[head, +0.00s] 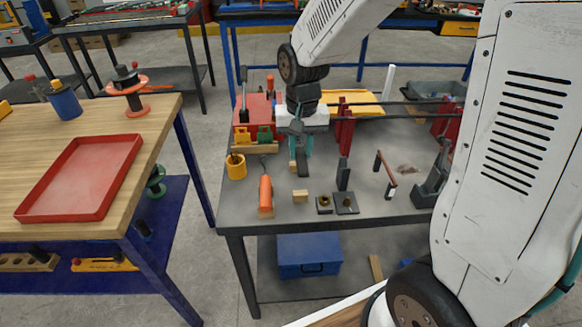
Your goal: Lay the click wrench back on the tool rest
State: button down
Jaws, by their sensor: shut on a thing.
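My gripper (299,150), with teal fingers, is over the back middle of the grey workbench (235,205), seen from above and partly hidden by its own wrist. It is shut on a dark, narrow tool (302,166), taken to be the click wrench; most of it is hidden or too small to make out. A small wooden block (300,196) sits in front of the gripper. I cannot tell for certain which piece is the tool rest.
Red uprights (345,130) carrying dark bars stand right of the gripper. A wooden table with a red tray (82,178) is at left.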

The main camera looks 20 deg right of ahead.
jog(key=shift+w, duration=0.15)
notch_tip(320, 180, down, 10)
jog(key=shift+r, duration=0.25)
dwell(0.4)
jog(key=shift+f, duration=0.1)
jog(key=shift+f, duration=0.15)
jog(key=c, duration=1.2)
grip_release()
